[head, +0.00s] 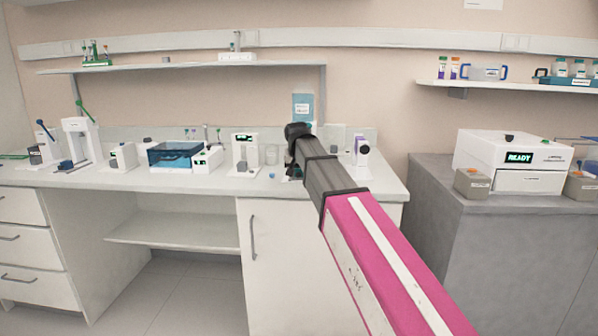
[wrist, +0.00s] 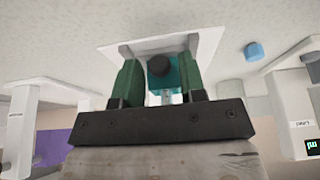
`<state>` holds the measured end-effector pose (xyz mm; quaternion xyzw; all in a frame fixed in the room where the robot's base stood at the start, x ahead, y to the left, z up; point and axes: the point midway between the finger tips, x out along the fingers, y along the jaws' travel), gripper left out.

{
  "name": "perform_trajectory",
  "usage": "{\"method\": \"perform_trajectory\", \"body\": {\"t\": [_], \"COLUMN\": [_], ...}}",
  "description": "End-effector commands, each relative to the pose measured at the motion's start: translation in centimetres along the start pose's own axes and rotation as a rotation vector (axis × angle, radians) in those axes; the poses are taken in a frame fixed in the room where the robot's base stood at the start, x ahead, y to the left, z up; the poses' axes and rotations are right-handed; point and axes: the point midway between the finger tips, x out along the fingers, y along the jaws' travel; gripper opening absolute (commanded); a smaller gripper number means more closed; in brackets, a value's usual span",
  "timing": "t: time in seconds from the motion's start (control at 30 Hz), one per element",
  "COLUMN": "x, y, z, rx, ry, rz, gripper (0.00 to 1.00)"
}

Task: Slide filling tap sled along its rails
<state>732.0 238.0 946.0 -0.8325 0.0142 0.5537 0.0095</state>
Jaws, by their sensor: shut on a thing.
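In the wrist view my gripper (wrist: 160,74) has its two green fingers on either side of a teal block (wrist: 178,76), shut on it. A small clear piece shows below the block, between the fingers. The rails cannot be made out. In the head view my arm hides the block and most of my gripper, which is at the bench top near the back right.
A blue cap-like piece (wrist: 254,51) lies on the bench beside the plate. In the head view white devices (head: 245,152) and a blue tray (head: 174,155) stand left of my arm. Another white device (head: 361,150) is close on its right. The bench front is mostly clear.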

Motion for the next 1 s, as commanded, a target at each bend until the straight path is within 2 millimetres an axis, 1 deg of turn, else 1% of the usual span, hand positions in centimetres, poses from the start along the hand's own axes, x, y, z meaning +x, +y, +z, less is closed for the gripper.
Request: {"method": "perform_trajectory", "body": {"t": [0.03, 0.17, 0.2, 0.47, 0.57, 0.67, 0.77, 1.0], "x": [-0.1, -0.1, -0.1, -0.1, -0.5, -1.4, -2.8, -7.1], "y": [0.0, 0.0, 0.0, 0.0, 0.0, 0.0, 0.0, 0.0], "z": [0.4, 0.5, 0.5, 0.3, 0.3, 0.3, 0.3, 0.3], "rx": [0.0, 0.0, 0.0, 0.0, 0.0, 0.0, 0.0, 0.0], "ry": [-0.007, -0.009, -0.01, -0.007, -0.006, -0.005, -0.004, -0.005], "rz": [-0.001, -0.001, -0.001, 0.0, 0.0, -0.001, -0.001, -0.001], "gripper": [0.0, 0.0, 0.49, 0.49, 0.49, 0.49, 0.49, 0.49]}}
